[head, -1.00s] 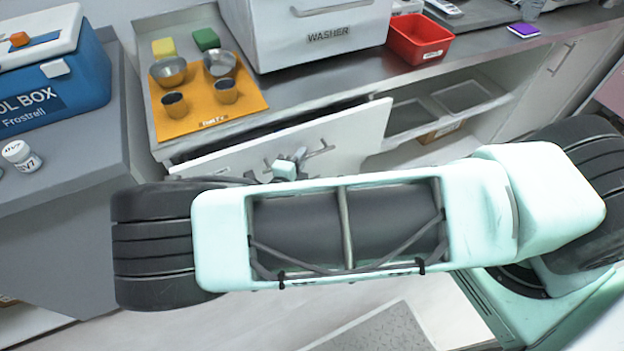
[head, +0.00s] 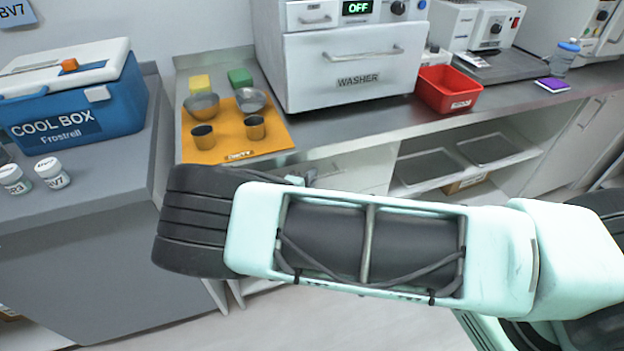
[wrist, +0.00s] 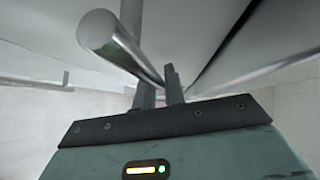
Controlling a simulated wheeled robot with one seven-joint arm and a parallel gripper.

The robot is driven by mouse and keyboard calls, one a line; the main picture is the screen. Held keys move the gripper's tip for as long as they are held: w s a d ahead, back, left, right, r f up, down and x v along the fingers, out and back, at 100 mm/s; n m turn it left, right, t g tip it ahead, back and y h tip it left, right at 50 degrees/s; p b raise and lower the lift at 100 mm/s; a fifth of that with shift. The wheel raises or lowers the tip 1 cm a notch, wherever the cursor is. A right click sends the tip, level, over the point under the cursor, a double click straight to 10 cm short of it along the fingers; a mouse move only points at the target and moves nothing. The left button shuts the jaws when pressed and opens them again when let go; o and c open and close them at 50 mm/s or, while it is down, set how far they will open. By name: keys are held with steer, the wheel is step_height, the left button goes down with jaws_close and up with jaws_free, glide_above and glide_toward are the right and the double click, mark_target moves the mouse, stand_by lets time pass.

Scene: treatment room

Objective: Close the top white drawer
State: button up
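The top white drawer (head: 350,170) is under the steel counter, left of the open shelves, in the head view. Its front looks close under the counter edge; my arm hides its lower part, so I cannot tell whether it is fully flush. My gripper is mostly hidden behind my arm in the head view. In the wrist view, the two fingers of my gripper (wrist: 160,88) are close together with a narrow gap. A round metal handle bar (wrist: 125,50) runs from the upper left toward the fingertips. I cannot tell whether the fingers hold it.
A second metal bar (wrist: 255,75) lies right of the fingers. On the counter stand an orange mat (head: 270,143) with cups and bowls, a washer (head: 350,75) and a red bin (head: 450,92). A blue cool box (head: 75,110) is on the grey cabinet at left.

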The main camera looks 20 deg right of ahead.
steer(key=o, duration=0.3)
steer(key=shift+w, duration=0.3)
steer(key=shift+o, duration=0.2)
steer(key=shift+s+a, duration=0.1)
steer(key=shift+s, duration=0.05)
steer(key=b+v, duration=0.2)
steer(key=v, duration=1.5)
steer(key=shift+s, duration=0.15)
